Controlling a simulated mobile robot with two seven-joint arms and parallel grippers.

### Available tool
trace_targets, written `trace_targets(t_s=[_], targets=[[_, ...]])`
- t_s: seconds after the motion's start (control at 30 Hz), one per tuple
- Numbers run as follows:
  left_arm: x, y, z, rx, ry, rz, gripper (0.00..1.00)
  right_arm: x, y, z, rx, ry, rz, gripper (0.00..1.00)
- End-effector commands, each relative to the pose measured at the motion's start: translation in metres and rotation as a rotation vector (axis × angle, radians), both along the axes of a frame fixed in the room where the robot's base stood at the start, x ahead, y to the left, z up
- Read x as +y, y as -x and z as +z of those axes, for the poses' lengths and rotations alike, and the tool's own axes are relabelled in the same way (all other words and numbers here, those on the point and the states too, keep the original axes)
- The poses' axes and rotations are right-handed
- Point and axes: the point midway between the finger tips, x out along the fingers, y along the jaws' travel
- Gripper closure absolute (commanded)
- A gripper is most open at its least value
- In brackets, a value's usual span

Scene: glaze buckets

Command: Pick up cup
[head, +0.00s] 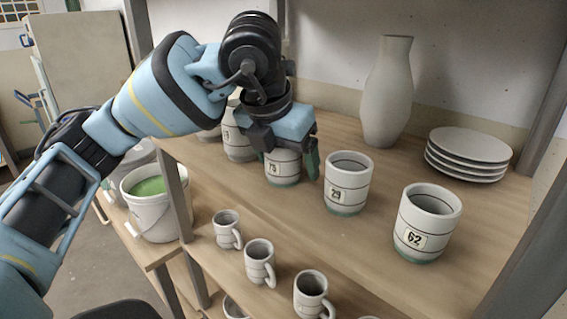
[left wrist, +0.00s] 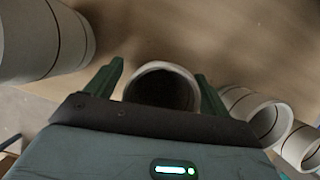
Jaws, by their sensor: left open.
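A white cup (head: 283,170) with thin dark rings, a green-tinted base and a number label, partly hidden by my gripper, stands on the wooden shelf. My left gripper (head: 289,158) is open and points down over this cup. In the left wrist view, the cup's round mouth (left wrist: 164,70) lies between the two green fingers of the gripper (left wrist: 160,74); I cannot tell whether they touch it. Similar cups stand nearby: one marked 29 (head: 347,185), one marked 62 (head: 425,226), and one behind my gripper (head: 238,143). My right gripper is not in view.
A tall pale vase (head: 389,95) and a stack of plates (head: 468,152) stand at the back right. Handled mugs (head: 260,262) line a lower level in front. A bucket of green glaze (head: 150,205) stands at left. A shelf post (head: 178,190) rises beside it.

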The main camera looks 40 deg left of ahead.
Motion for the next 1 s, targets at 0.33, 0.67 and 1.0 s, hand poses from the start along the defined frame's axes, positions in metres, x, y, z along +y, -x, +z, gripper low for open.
trace_targets(t_s=[0.33, 0.67, 1.0], targets=[[0.0, 0.0, 0.0, 0.0, 0.0, 0.0, 0.6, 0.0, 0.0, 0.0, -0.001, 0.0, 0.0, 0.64], [0.0, 0.0, 0.001, -0.001, 0.001, 0.0, 0.72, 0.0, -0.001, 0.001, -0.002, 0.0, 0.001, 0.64], [-0.001, 0.0, 0.022, -0.003, 0.002, -0.001, 0.72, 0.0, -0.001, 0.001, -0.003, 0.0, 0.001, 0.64]])
